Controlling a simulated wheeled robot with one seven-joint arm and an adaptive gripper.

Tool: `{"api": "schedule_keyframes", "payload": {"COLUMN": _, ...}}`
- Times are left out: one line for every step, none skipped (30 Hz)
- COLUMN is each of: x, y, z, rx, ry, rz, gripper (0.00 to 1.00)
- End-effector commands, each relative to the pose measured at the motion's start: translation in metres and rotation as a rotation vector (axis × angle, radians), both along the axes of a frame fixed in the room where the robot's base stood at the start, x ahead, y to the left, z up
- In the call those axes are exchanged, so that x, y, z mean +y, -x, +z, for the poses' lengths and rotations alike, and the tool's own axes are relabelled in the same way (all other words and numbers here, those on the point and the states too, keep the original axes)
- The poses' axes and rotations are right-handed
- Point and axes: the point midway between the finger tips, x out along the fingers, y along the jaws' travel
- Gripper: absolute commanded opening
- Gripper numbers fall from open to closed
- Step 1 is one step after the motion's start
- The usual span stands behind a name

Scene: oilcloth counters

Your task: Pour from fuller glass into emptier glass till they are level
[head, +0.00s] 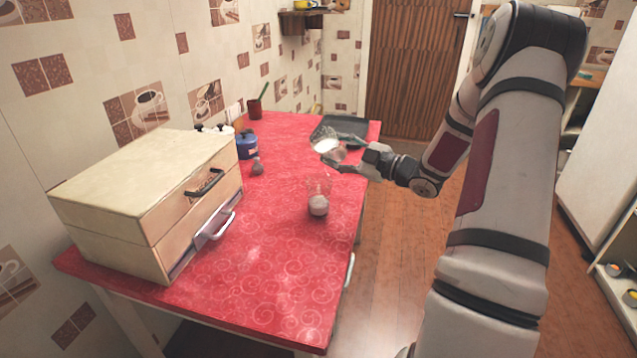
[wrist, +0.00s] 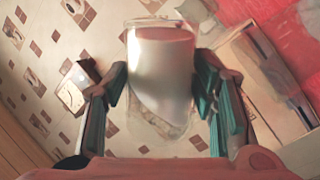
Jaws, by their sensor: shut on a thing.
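A clear glass (wrist: 160,60) with white liquid is held between the teal finger pads of my gripper (wrist: 161,88). In the head view my gripper (head: 348,156) is shut on this held glass (head: 328,147), which is tilted above the table, up and slightly right of a second glass. The wrist view shows the liquid slanting inside the held glass. I cannot make out a stream between the glasses.
The red counter (head: 270,265) is clear in front of the standing glass. A cream box (head: 150,190) with a part-open drawer (head: 214,228) stands at left. A blue pot (head: 247,146), a small grey object (head: 257,168) and a dark tray (head: 328,132) are farther back.

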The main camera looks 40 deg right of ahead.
Motion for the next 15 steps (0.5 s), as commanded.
{"api": "schedule_keyframes", "payload": {"x": 0.0001, "y": -0.0003, "z": 0.0010, "rx": -0.004, "ry": 0.007, "rz": 0.000, "gripper": 0.09}}
{"api": "schedule_keyframes", "payload": {"x": 0.0002, "y": -0.0003, "z": 0.0012, "rx": -0.005, "ry": 0.011, "rz": 0.000, "gripper": 0.09}}
{"api": "schedule_keyframes", "payload": {"x": 0.0003, "y": -0.0002, "z": 0.0015, "rx": -0.007, "ry": 0.017, "rz": 0.000, "gripper": 0.09}}
{"api": "schedule_keyframes", "payload": {"x": 0.0004, "y": -0.0002, "z": 0.0018, "rx": -0.008, "ry": 0.022, "rz": 0.000, "gripper": 0.09}}
{"api": "schedule_keyframes", "payload": {"x": 0.0003, "y": -0.0003, "z": 0.0015, "rx": -0.010, "ry": 0.028, "rz": 0.000, "gripper": 0.09}}
{"api": "schedule_keyframes", "payload": {"x": 0.0002, "y": -0.0006, "z": 0.0006, "rx": -0.013, "ry": 0.036, "rz": 0.000, "gripper": 0.09}}
{"api": "schedule_keyframes", "payload": {"x": 0.0002, "y": -0.0006, "z": 0.0001, "rx": -0.014, "ry": 0.042, "rz": 0.000, "gripper": 0.09}}
{"api": "schedule_keyframes", "payload": {"x": 0.0001, "y": -0.0007, "z": -0.0001, "rx": -0.017, "ry": 0.048, "rz": 0.000, "gripper": 0.09}}
{"api": "schedule_keyframes", "payload": {"x": 0.0001, "y": -0.0006, "z": -0.0001, "rx": -0.018, "ry": 0.054, "rz": 0.000, "gripper": 0.09}}
{"api": "schedule_keyframes", "payload": {"x": 0.0002, "y": -0.0006, "z": 0.0001, "rx": -0.019, "ry": 0.057, "rz": 0.000, "gripper": 0.09}}
{"api": "schedule_keyframes", "payload": {"x": 0.0001, "y": -0.0004, "z": 0.0006, "rx": -0.020, "ry": 0.058, "rz": 0.000, "gripper": 0.09}}
{"api": "schedule_keyframes", "payload": {"x": 0.0001, "y": -0.0002, "z": 0.0008, "rx": -0.020, "ry": 0.061, "rz": 0.000, "gripper": 0.09}}
{"api": "schedule_keyframes", "payload": {"x": 0.0000, "y": -0.0002, "z": 0.0009, "rx": -0.021, "ry": 0.063, "rz": 0.000, "gripper": 0.09}}
{"api": "schedule_keyframes", "payload": {"x": 0.0005, "y": 0.0000, "z": 0.0008, "rx": -0.021, "ry": 0.064, "rz": 0.000, "gripper": 0.09}}
{"api": "schedule_keyframes", "payload": {"x": 0.0010, "y": 0.0000, "z": 0.0006, "rx": -0.022, "ry": 0.066, "rz": 0.000, "gripper": 0.09}}
